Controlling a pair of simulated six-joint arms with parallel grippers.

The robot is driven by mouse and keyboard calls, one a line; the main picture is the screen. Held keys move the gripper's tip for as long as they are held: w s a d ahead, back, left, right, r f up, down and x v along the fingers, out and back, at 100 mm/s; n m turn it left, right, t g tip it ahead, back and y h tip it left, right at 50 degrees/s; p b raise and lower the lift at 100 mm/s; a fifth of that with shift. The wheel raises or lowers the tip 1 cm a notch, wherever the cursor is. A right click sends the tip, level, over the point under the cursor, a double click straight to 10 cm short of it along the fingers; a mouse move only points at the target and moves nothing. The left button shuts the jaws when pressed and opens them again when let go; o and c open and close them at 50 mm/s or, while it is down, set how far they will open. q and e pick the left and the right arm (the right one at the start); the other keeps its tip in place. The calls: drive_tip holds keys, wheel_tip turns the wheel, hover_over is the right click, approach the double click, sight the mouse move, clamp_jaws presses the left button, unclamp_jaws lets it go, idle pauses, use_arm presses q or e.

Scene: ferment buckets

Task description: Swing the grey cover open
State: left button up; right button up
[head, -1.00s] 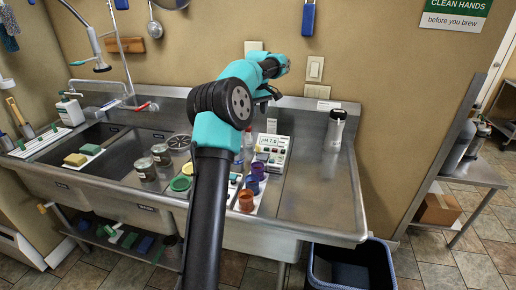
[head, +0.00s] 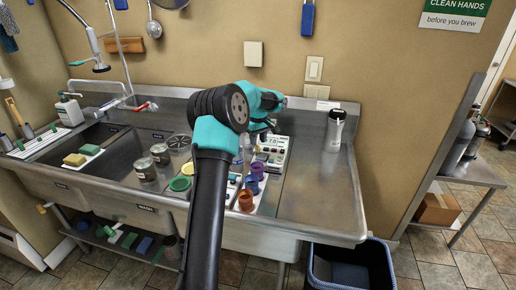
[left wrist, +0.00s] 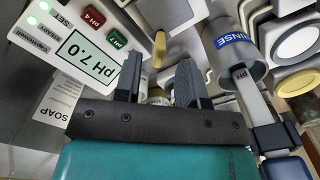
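No thing in view is clearly a grey cover. A pale, closed box cover (head: 253,54) is on the wall above the sink in the head view; I cannot tell whether it is the one meant. My left gripper (head: 262,130) points down over the sink ledge, below that box and beside the pH meter (head: 272,148). In the left wrist view its two dark fingers (left wrist: 160,84) stand apart, with no object clearly held. The meter (left wrist: 88,52) shows at upper left there, reading pH 7.0. My right gripper is not in view.
A RINSE cup (left wrist: 230,50) is close to the fingers in the left wrist view. Purple and orange cups (head: 250,190) stand in front of the meter. Two cans (head: 146,169) are on the left. The drainboard at right is mostly clear around a steel bottle (head: 334,131).

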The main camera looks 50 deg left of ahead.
sight(258, 146)
use_arm(q)
drive_tip(key=shift+f, duration=2.05)
drive_tip(key=shift+c, duration=0.2)
clamp_jaws()
